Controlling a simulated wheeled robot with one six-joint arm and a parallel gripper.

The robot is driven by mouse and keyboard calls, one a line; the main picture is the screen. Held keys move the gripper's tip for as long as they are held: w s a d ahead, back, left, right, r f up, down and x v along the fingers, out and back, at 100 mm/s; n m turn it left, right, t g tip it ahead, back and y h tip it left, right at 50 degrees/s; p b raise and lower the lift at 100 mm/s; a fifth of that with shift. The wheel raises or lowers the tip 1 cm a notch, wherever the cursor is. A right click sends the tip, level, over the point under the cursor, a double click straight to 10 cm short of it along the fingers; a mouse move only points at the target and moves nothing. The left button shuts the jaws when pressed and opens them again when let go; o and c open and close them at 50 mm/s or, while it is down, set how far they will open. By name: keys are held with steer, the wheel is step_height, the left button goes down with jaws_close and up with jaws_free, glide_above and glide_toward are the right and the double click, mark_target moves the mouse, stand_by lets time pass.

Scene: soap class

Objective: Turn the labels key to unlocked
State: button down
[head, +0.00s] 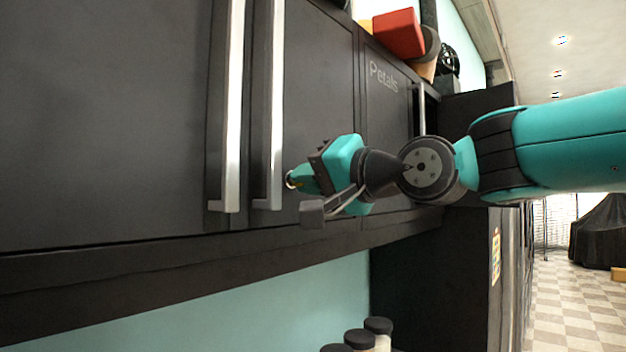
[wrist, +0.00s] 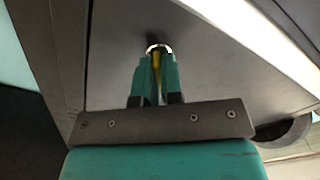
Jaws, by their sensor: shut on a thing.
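My gripper (head: 293,181) is at the lower part of a dark cabinet door (head: 315,80), just right of a long silver handle. In the wrist view my gripper (wrist: 158,78) has its teal fingers closed on a small yellow key (wrist: 156,60). The key sits at a round, light-rimmed lock (wrist: 158,48) on the dark door. The fingers hide most of the key, and its turn angle cannot be made out. No "labels" lettering shows; the door to the right reads "Petals" (head: 383,77).
Two long silver handles (head: 231,110) (head: 274,110) stand out left of my gripper. A red box (head: 398,34) and other items sit on top of the cabinet. Dark-lidded jars (head: 378,327) stand below. Tiled floor (head: 560,300) is open at the right.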

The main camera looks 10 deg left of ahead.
steer(key=m, duration=0.3)
steer(key=shift+m, duration=0.4)
steer(key=shift+m+p, duration=0.3)
steer(key=shift+m, duration=1.5)
steer(key=shift+f, duration=0.1)
steer(key=c, duration=1.3)
jaws_free()
steer(key=shift+w, duration=0.1)
steer(key=shift+o, duration=0.2)
steer(key=b+v, duration=0.7)
steer(key=v, duration=1)
steer(key=shift+d+b, duration=0.25)
steer(key=shift+b, duration=0.1)
